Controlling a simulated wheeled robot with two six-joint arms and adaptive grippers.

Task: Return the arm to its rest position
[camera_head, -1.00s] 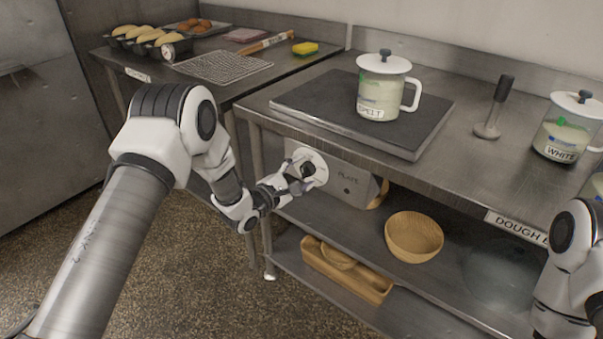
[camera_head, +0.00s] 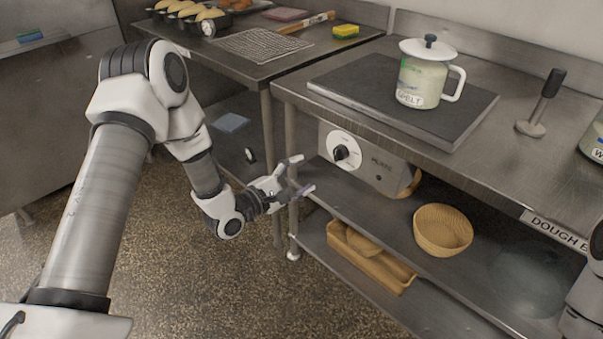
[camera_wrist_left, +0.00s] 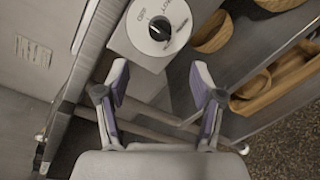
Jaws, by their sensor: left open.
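My left gripper (camera_head: 297,176) is open and empty in front of the table leg, to the left of and a little below the dial (camera_head: 342,152). In the left wrist view, its two fingers (camera_wrist_left: 158,92) stand wide apart with nothing between them. The dial also shows in the left wrist view (camera_wrist_left: 159,27), beyond the fingertips and apart from them. The dial is a white disc with a black knob on the front of a grey box (camera_head: 378,168) under the worktop. Part of my right arm shows at the right edge of the head view; its gripper is out of view.
A lidded jar labelled SPELT (camera_head: 421,84) stands on a dark plate (camera_head: 465,112) on the worktop. A round basket (camera_head: 443,232) sits on the shelf, and a long wooden tray (camera_head: 372,262) lies lower down. A metal table leg (camera_head: 293,200) stands close behind my left gripper. The floor in front is clear.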

